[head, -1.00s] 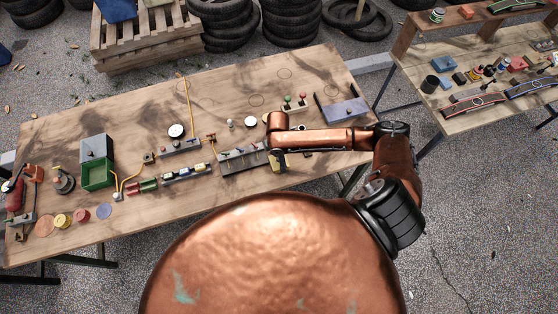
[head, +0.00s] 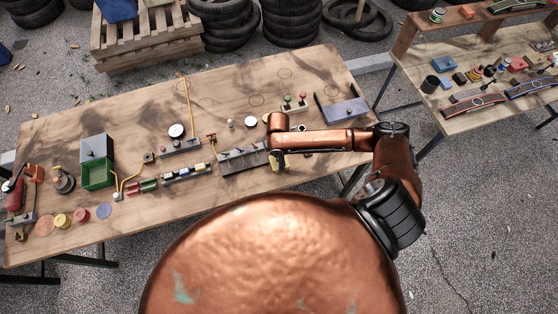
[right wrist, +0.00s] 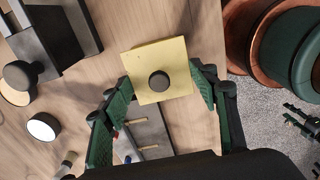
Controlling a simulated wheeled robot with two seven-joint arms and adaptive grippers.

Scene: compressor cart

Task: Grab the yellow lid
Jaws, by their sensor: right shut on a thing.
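The yellow lid (right wrist: 160,70) is a square plate with a round black knob in its middle. In the right wrist view it sits between the two green fingers of my right gripper (right wrist: 160,92), which is shut on its opposite edges. In the head view the lid shows only as a small yellow patch (head: 281,160) beneath the end of my right arm, by the right end of a grey tray (head: 240,168); my wrist hides most of the gripper. Whether the lid touches the table is hard to tell. My left gripper is not in view.
A wooden table (head: 150,230) carries a green box (head: 98,176), a row of small cylinders, a white gauge (head: 177,130) and a grey-blue tray (head: 345,110). A second bench (head: 470,118) with tools stands at right. The table's back middle is fairly clear.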

